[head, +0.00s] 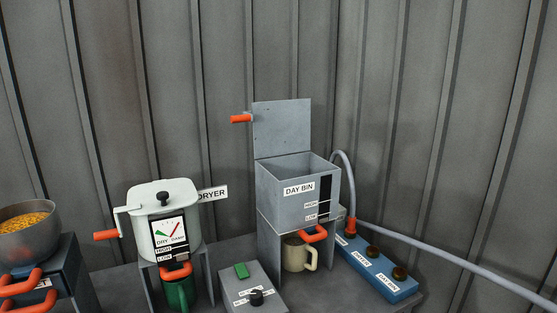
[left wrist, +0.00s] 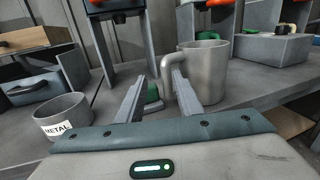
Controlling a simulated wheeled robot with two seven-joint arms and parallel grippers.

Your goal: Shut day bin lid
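The day bin (head: 283,196) is a grey box on a stand in the head view. Its lid (head: 283,128) stands open, upright at the back of the bin. An orange handle (head: 241,118) sticks out left from the lid's edge. My left gripper (left wrist: 158,77) shows only in the left wrist view, with its two fingers apart. The handle of a grey metal mug (left wrist: 203,75) shows between the fingertips, near the right finger. I cannot tell whether they touch. Neither gripper shows in the head view, and the bin's lid is not seen in the wrist view.
Left of the bin stands a white dryer pot (head: 165,220) with a black-knobbed lid. A bowl of yellow grain (head: 29,231) is at far left. A beige mug (head: 299,254) stands under the bin. A blue switch box (head: 373,268) and grey hose (head: 450,262) lie right. A metal cup (left wrist: 62,115) sits left in the wrist view.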

